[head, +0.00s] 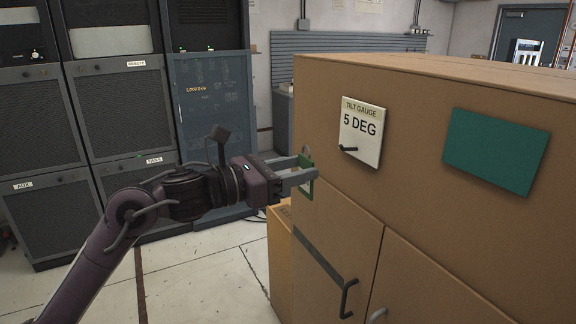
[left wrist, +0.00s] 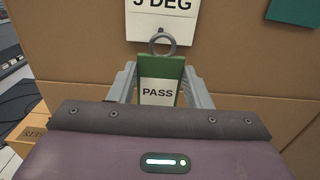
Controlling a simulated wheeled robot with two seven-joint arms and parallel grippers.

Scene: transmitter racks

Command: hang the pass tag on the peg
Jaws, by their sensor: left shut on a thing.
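The pass tag (left wrist: 159,93) is a green and white card reading PASS, with a grey ring (left wrist: 162,43) at its top. My left gripper (left wrist: 161,78) is shut on it, and the tag hangs upright between the fingers. In the head view the tag (head: 307,187) is near the left edge of the brown cabinet front. A short dark peg (head: 348,149) sticks out of the white TILT GAUGE 5 DEG plate (head: 361,122), right of the tag and apart from it. The wrist view does not show the peg clearly. My right gripper is out of view.
The brown cabinet (head: 420,135) fills the right side, with a green panel (head: 495,150) and a dark door handle (head: 348,298) on its front. Dark racks (head: 125,110) stand at the back left. The floor (head: 205,275) between is mostly clear.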

